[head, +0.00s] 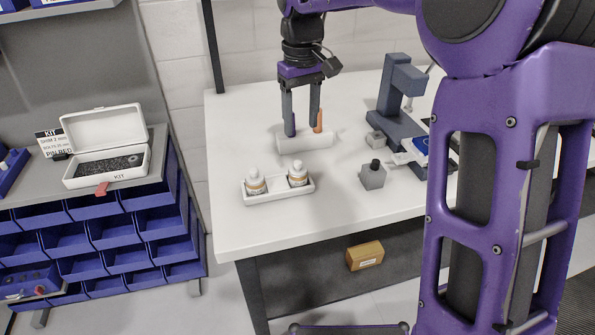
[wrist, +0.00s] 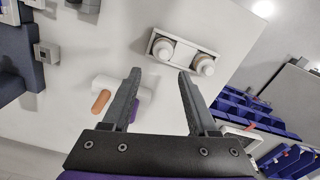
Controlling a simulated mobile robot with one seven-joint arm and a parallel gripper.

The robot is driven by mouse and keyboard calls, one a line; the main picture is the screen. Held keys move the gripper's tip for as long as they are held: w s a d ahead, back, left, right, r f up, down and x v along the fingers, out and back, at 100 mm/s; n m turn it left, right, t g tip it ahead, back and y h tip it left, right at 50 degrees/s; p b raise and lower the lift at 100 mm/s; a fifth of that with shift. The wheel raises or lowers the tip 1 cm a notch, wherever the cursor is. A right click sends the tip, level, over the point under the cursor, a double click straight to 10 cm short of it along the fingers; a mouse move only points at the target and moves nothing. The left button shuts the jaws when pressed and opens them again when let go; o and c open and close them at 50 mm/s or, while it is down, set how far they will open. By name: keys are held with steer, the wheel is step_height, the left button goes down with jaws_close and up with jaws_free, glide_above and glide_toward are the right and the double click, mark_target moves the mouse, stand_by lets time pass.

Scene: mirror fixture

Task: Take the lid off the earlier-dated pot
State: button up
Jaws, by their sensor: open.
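The wrist view shows both from above, the pots (wrist: 163,48) and (wrist: 204,65) in the tray (wrist: 182,43). My gripper (head: 302,111) is open and empty, pointing down above the table behind the tray. In the wrist view its fingers (wrist: 160,72) are apart, with the pots beyond them.
A white block (head: 305,144) with a purple piece (head: 290,127) and an orange piece (head: 318,122) is under my gripper. A grey block with a black knob (head: 372,177) and a dark blue-grey stand (head: 392,115) are to the right. The table's front left (head: 235,235) is clear.

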glide_above(298, 162)
steer(key=f, duration=0.4)
steer(key=shift+w+d+f+b, duration=0.2)
steer(key=shift+d+f+b, duration=0.05)
steer(key=shift+b, duration=0.05)
steer(key=f, duration=0.3)
steer(key=f+b, duration=0.1)
steer(key=f, duration=0.1)
steer(key=shift+s+a+f, duration=0.1)
steer(key=shift+s+a, duration=0.15)
jaws_close()
